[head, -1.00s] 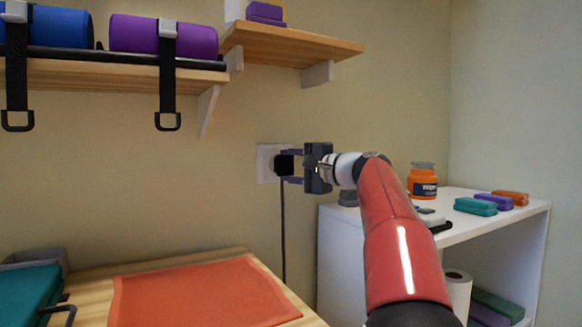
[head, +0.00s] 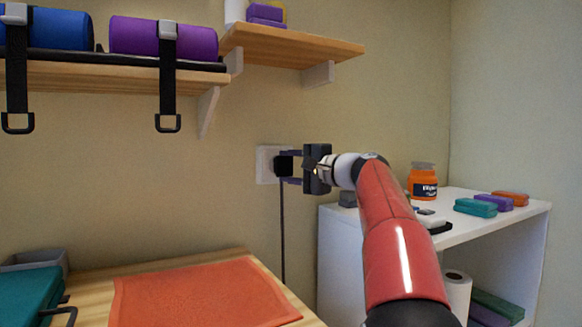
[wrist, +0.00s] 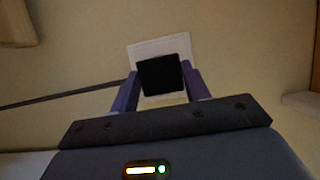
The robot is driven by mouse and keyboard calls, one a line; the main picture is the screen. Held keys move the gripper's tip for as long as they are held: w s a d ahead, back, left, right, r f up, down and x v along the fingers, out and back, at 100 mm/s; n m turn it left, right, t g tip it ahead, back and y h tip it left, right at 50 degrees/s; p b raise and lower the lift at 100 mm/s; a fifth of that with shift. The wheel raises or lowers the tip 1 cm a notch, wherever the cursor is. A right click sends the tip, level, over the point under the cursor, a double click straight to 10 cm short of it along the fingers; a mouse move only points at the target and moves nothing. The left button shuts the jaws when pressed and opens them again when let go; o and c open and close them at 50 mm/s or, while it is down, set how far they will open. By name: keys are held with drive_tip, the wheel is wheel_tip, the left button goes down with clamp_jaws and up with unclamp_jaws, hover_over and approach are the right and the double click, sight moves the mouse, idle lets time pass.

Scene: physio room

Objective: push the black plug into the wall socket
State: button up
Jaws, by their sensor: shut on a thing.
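The black plug (head: 283,166) is held between the fingers of my gripper (head: 290,167), in front of the white wall socket (head: 266,164). Its cord hangs straight down below it. In the wrist view the plug (wrist: 159,75) is a dark square between the two purple fingers of my gripper (wrist: 160,88), and the socket plate (wrist: 150,50) shows behind and around it. The plug covers the middle of the plate, so its pins and the socket holes are hidden. I cannot tell whether the plug touches the socket face.
A wooden table with an orange towel (head: 200,292) is at lower left. A white shelf unit (head: 340,245) with an orange jar (head: 423,181) and coloured blocks stands right. Wall shelves with rolled mats (head: 163,37) and hanging black straps are above. The wall around the socket is clear.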

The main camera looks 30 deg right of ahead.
drive_tip(key=shift+w, duration=0.2)
drive_tip(key=o, duration=1)
drive_tip(key=v, duration=0.7)
drive_tip(key=shift+s+d+b, duration=0.15)
drive_tip(key=shift+s+b, duration=0.15)
drive_tip(key=shift+b, duration=0.1)
